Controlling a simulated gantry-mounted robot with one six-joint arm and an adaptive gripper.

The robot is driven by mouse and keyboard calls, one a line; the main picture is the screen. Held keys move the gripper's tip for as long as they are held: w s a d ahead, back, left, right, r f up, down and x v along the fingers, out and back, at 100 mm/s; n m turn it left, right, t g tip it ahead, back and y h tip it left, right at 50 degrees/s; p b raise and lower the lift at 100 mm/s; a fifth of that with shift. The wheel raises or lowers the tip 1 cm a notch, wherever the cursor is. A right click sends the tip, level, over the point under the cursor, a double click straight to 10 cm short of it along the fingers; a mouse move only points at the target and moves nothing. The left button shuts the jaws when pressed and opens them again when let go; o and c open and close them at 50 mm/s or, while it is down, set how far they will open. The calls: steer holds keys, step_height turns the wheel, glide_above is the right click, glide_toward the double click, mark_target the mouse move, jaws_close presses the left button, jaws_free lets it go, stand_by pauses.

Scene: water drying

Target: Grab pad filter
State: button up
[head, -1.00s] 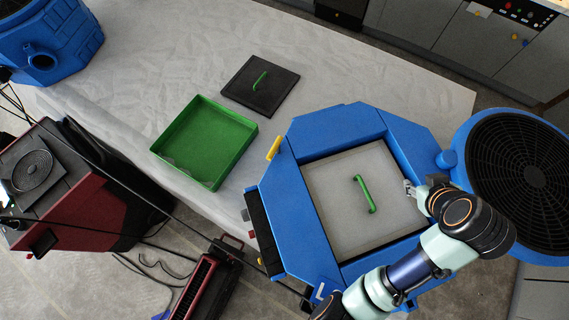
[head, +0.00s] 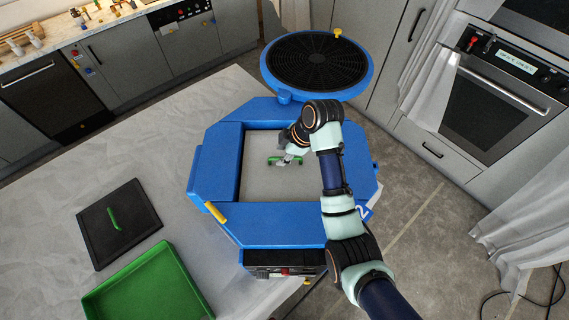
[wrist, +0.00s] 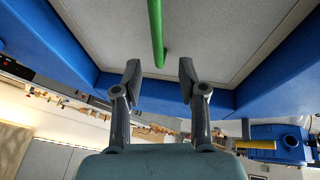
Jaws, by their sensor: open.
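The pad filter is a grey square pad (head: 258,181) with a green bar handle (head: 273,160), seated in the square opening of the blue machine (head: 215,160). My gripper (head: 287,159) is over the pad at the handle, partly hidden by my arm in the head view. In the wrist view my gripper (wrist: 160,78) is open, with its two fingers apart. The green handle (wrist: 156,30) lies ahead, lined up with the gap between the fingertips. The pad surface (wrist: 110,35) shows around it. I cannot tell whether the fingers touch the handle.
A black square pad (head: 95,225) with a green handle and an open green tray (head: 150,290) lie on the grey table (head: 150,150) at left. The machine's round blue lid with a black grille (head: 318,62) stands open behind. Raised blue walls surround the pad.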

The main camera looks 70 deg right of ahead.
mark_target(277, 158)
steer(key=x, duration=0.4)
steer(key=shift+r, duration=0.1)
jaws_close()
